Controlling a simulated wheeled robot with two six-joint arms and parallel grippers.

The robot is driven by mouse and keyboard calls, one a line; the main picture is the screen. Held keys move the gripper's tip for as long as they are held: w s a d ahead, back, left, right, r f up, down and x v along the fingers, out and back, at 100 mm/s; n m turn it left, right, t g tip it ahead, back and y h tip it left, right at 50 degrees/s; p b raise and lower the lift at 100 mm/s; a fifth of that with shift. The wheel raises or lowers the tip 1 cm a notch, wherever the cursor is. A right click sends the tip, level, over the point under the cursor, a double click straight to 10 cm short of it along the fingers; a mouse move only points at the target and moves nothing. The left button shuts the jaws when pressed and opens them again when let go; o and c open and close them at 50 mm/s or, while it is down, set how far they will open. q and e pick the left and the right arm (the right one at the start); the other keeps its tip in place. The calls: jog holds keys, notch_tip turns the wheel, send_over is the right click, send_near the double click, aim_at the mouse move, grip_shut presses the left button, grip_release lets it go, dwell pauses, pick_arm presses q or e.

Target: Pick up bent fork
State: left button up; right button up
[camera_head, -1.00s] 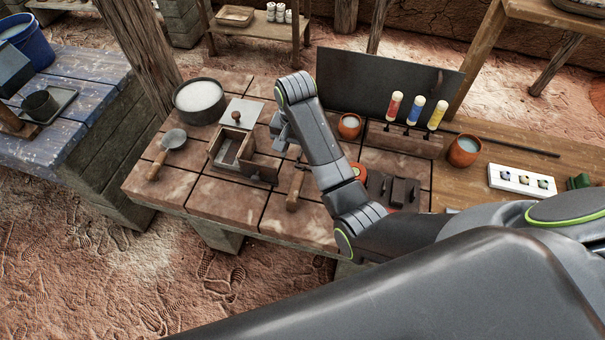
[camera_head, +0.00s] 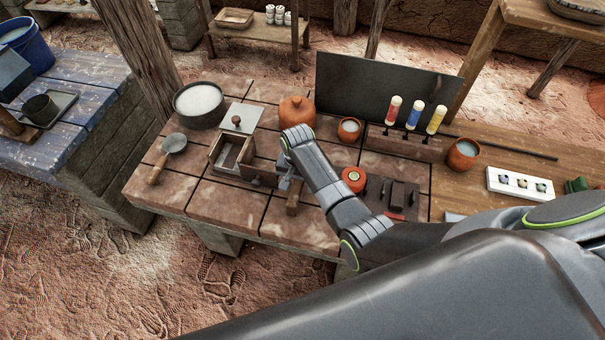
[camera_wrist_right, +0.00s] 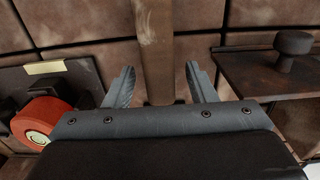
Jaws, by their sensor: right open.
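A wooden-handled tool (camera_head: 293,200) lies on the brick-topped table. Its far end is hidden behind my arm, so I cannot tell whether it is the bent fork. In the right wrist view a wooden handle (camera_wrist_right: 155,45) runs between the two fingers. My right gripper (camera_wrist_right: 160,68) is open, with one finger on each side of the handle and a gap on both sides. In the head view the right gripper (camera_head: 284,180) is low by the tool, partly hidden by its own wrist. My left gripper is not in view.
A wooden box (camera_head: 229,153) with its front flap open stands just left of the gripper. A ladle (camera_head: 168,157) lies farther left.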

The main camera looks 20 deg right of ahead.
jog(key=shift+f, duration=0.65)
jog(key=shift+c, duration=0.3)
grip_shut()
jog(key=shift+r, duration=0.1)
